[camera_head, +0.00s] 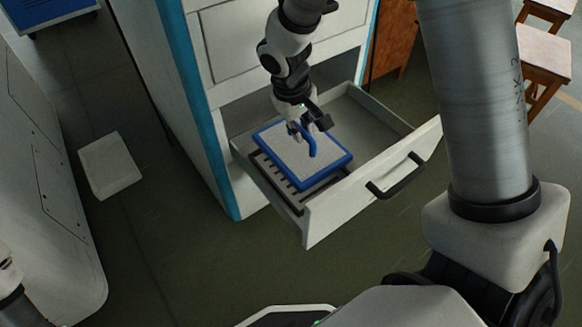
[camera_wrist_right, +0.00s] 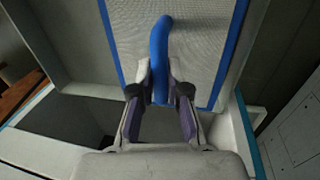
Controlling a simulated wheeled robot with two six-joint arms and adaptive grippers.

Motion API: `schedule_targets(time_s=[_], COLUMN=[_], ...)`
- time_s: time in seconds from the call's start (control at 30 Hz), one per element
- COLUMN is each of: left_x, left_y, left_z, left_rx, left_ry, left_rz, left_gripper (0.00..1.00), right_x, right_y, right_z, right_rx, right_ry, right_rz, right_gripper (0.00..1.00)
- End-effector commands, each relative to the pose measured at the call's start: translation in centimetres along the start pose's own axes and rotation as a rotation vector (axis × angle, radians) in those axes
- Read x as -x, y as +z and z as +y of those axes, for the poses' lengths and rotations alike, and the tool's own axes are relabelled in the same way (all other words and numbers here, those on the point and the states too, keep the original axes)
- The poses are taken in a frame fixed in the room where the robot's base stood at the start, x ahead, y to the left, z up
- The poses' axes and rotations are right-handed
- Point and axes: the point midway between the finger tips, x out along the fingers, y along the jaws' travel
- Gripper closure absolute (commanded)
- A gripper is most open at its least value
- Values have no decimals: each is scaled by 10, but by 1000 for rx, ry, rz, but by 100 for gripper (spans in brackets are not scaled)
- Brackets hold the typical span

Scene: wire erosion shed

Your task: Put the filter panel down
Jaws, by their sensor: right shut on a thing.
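The filter panel (camera_head: 298,168) is a pale mesh square with a blue frame and a blue curved handle (camera_head: 312,146). It lies almost flat over a dark slatted rack (camera_head: 268,174) inside the open drawer (camera_head: 318,220). I cannot tell whether the panel rests on the rack or hangs just above it. My right gripper (camera_head: 303,128) is above the panel and shut on its handle. In the right wrist view the fingers (camera_wrist_right: 160,88) pinch the handle's near end, with the panel's mesh (camera_wrist_right: 203,45) behind it. The panel hides much of the rack. My left gripper is out of view.
The drawer juts from a white cabinet (camera_head: 230,50) with a blue edge. Its right part is empty, and a dark handle (camera_head: 396,180) is on its front. A white block (camera_head: 110,164) lies on the floor at left. Wooden stools (camera_head: 545,55) stand at upper right.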

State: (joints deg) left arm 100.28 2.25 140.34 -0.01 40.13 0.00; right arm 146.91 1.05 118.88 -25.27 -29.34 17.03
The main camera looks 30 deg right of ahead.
Motion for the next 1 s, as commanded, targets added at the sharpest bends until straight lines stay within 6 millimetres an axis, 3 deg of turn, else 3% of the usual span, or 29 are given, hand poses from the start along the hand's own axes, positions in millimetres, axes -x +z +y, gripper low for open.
schedule_targets(time_s=[0.03,0.33,0.7,0.73,0.8,1.0], left_x=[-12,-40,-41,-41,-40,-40], left_y=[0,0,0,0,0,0], left_z=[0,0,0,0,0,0], left_rx=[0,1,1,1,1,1], left_ry=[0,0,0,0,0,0], left_rz=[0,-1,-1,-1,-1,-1], left_gripper=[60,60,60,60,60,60], right_x=[-16,-69,-73,-73,-72,-72], right_y=[1,1,0,0,0,0], right_z=[-3,-14,-15,-15,-14,-14], right_rx=[1,2,1,1,1,1], right_ry=[0,0,0,0,0,0], right_rz=[-3,-2,0,0,0,0], right_gripper=[100,100,100,82,60,60])
